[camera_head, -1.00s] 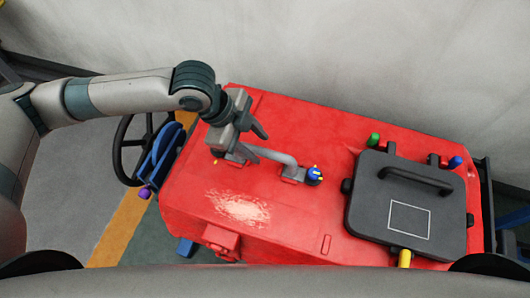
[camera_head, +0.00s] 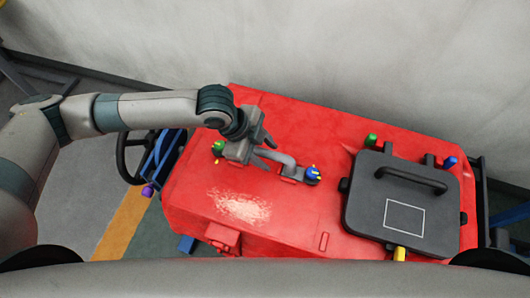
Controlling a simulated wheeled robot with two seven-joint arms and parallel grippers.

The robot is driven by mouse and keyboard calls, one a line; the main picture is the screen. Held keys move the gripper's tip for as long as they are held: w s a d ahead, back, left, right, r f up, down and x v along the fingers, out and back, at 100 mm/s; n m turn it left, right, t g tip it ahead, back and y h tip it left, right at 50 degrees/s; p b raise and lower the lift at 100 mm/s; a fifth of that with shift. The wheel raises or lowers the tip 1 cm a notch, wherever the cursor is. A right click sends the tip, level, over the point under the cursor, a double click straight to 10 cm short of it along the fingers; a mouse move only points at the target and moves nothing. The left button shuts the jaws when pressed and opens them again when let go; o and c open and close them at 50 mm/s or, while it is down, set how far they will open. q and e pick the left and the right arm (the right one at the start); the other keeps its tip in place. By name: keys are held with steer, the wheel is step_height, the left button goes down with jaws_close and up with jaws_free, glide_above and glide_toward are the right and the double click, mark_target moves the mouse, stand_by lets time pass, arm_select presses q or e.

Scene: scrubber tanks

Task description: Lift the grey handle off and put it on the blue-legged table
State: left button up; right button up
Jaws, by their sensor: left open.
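The grey handle (camera_head: 283,158) is a bent bar on top of the red tank (camera_head: 325,200). Its right foot sits beside a blue knob with yellow tabs (camera_head: 312,174). A green knob with yellow tabs (camera_head: 217,148) shows left of my gripper. My left gripper (camera_head: 267,152) is open, with its fingers close around the left part of the handle. It hides the handle's left end, and I cannot tell if it touches. No blue-legged table can be made out for certain. My right gripper is not in view.
A black lid with a handle and a white square (camera_head: 370,205) lies on the tank's right, with green (camera_head: 371,140), blue (camera_head: 450,162) and yellow (camera_head: 399,254) pegs around it. A steering wheel (camera_head: 130,155) and blue part are at left. A grey wall stands behind.

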arm_select(q)
steer(key=shift+f, duration=0.15)
stand_by(0.3)
jaws_close()
step_height(320, 180, up, 4)
steer(key=shift+d+f+b, duration=0.1)
steer(key=shift+b, duration=0.9)
steer(key=s+d+r+b, duration=0.3)
steer(key=s+d+r, duration=0.4)
steer(key=d, duration=0.1)
steer(key=shift+s+d+r, duration=0.15)
steer(key=shift+s+d, duration=0.2)
